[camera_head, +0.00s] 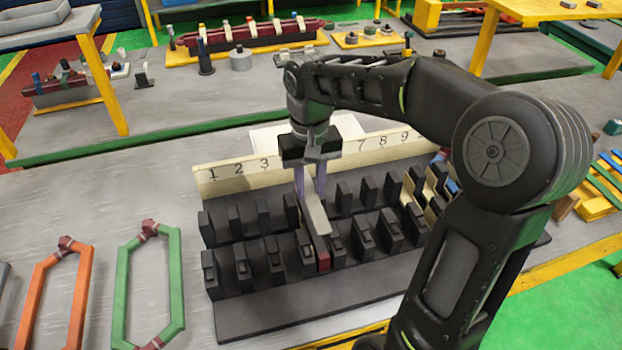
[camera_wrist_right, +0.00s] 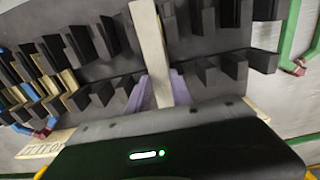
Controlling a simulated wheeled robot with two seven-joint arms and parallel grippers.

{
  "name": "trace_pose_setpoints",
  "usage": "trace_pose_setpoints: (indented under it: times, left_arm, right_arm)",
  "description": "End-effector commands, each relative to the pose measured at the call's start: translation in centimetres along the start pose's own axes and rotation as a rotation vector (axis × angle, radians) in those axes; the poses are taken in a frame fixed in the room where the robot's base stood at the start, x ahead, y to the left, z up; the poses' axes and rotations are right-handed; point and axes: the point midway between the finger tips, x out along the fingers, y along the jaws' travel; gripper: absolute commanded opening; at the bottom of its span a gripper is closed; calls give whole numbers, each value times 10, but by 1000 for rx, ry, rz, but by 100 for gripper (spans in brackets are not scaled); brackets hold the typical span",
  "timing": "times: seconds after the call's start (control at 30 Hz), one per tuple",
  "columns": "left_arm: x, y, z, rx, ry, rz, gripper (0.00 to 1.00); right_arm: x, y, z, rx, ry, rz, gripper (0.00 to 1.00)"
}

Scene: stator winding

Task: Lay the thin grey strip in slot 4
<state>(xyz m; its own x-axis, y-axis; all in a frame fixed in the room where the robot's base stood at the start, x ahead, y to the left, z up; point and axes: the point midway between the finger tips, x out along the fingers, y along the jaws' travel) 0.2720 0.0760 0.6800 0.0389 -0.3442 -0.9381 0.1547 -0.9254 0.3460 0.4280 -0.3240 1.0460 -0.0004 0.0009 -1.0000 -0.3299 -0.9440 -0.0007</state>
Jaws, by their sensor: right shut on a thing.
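The thin grey strip (camera_head: 313,213) is held lengthwise between the lilac fingers of my right gripper (camera_head: 311,182). It runs from the fingers toward the near row of black teeth, over the stator block (camera_head: 262,317). A dark red piece (camera_head: 323,262) shows at the strip's near end. The number board (camera_head: 222,178) shows 1, 2, 3 and 7, 8, 9; the gripper hides the middle numbers. I cannot tell whether the strip touches the slot floor. My left gripper is out of view.
A green coil (camera_head: 121,290) and an orange coil (camera_head: 37,290) lie on the table left of the block. Cream and blue pieces sit in the right-hand slots, partly behind my right arm. Tables with more parts stand behind. Bare table lies between green coil and block.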

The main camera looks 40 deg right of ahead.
Motion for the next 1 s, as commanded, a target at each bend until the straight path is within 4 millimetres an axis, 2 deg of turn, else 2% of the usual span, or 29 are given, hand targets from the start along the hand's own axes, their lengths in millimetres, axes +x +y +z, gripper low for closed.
trace_pose_setpoints:
  times: [0.27,0.7,1.0]
  left_arm:
    - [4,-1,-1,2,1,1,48]
    - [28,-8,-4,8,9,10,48]
    - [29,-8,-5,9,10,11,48]
  right_arm:
    - [5,0,0,0,0,0,0]
    - [40,0,0,0,0,0,0]
    - [43,-1,0,0,0,0,0]
